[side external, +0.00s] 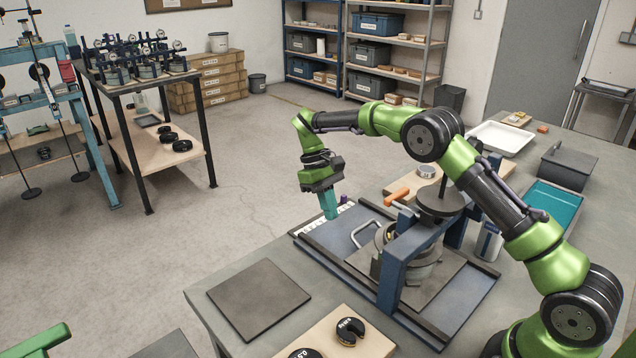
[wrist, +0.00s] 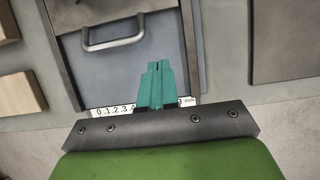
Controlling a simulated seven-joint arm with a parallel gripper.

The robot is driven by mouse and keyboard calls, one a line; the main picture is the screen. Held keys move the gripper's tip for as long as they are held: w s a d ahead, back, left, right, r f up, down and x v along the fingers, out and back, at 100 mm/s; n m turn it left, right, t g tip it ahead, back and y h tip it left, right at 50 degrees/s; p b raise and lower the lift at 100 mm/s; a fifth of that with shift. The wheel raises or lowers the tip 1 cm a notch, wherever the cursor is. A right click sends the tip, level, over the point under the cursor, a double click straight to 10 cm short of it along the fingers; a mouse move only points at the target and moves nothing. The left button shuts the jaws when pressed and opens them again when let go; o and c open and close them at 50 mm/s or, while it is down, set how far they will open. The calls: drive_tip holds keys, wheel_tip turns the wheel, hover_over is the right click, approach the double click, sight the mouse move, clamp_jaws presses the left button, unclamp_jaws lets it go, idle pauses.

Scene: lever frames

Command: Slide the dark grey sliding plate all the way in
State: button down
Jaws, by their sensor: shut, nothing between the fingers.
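The dark grey sliding plate (side external: 358,260) lies flat on the blue-grey base (side external: 328,238) under the blue lever frame (side external: 396,270). Its pale U-shaped handle (side external: 367,232) stands at the edge facing my gripper. The handle also shows at the upper left of the wrist view (wrist: 114,42). My gripper (side external: 331,216) points down with its teal fingers shut and empty, near the base's scale end. In the wrist view the fingertips (wrist: 157,66) appear below and right of the handle, apart from it. The frame partly hides the plate in the side view.
A printed scale strip (wrist: 127,107) runs along the base's end; my fingers cover part of it. Raised dark rails border the base. A loose dark square plate (side external: 258,299) lies on the bench.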

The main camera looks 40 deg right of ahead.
sight(367, 260)
drive_tip(key=x, duration=0.6)
drive_tip(key=s, duration=0.2)
drive_tip(key=shift+s+r, duration=0.1)
drive_tip(key=shift+s, duration=0.9)
drive_tip(key=shift+s, duration=2.6)
